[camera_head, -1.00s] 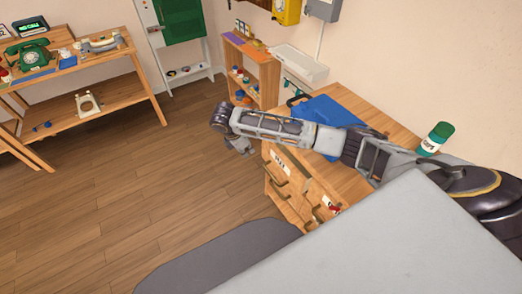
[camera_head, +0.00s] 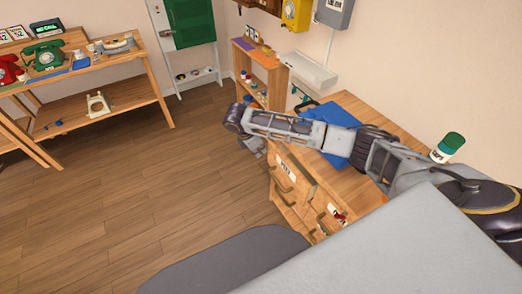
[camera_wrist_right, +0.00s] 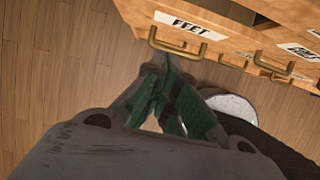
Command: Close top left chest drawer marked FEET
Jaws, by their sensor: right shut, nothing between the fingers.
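The wooden chest (camera_head: 352,188) stands at centre right in the head view, partly hidden by my right arm. Its FEET drawer (camera_head: 296,172) faces left, with a white label and a brass handle (camera_head: 283,181). In the wrist view the FEET label (camera_wrist_right: 190,25) and brass handle (camera_wrist_right: 178,45) are at the top. How far this drawer sticks out is unclear. My right gripper (camera_head: 252,152) is beside the drawer front, shut and empty. In the wrist view its green fingers (camera_wrist_right: 167,78) are just below the handle; contact is unclear. My left gripper is out of view.
Another drawer with a white label (camera_wrist_right: 302,52) is right of FEET. A blue cloth (camera_head: 330,112) and a green-capped jar (camera_head: 447,148) are on the chest top. A small shelf (camera_head: 262,75) stands behind. The wooden floor (camera_head: 130,190) to the left is clear.

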